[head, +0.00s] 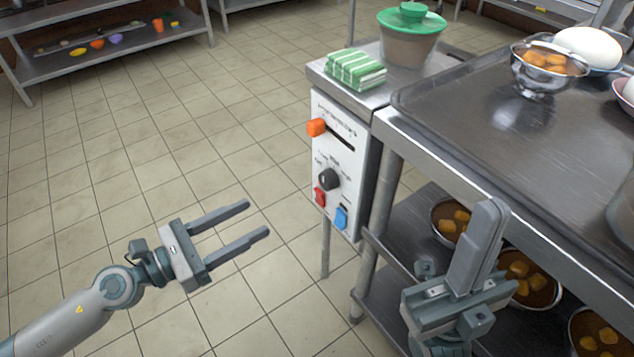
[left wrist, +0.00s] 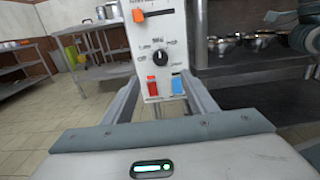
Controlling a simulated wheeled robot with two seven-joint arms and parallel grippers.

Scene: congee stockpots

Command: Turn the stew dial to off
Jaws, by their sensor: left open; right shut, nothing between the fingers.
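The stew dial is a round black knob (head: 328,179) on the white control panel (head: 349,160) at the end of the steel counter. It also shows in the left wrist view (left wrist: 160,58). Its labels are too small to read surely. My left gripper (head: 258,219) is open and empty, left of the panel and apart from it, its fingers pointing towards it. In the left wrist view the panel stands beyond and between the two fingers. My right gripper (head: 483,235) is shut and empty, in front of the steel table at the right.
The panel also has an orange slider (head: 316,127), a red switch (head: 320,197) and a blue switch (head: 341,218). A green striped cloth (head: 355,69) and a green-lidded container (head: 410,38) stand above. Bowls of stew (head: 531,275) fill the lower shelf. Floor left of the panel is clear.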

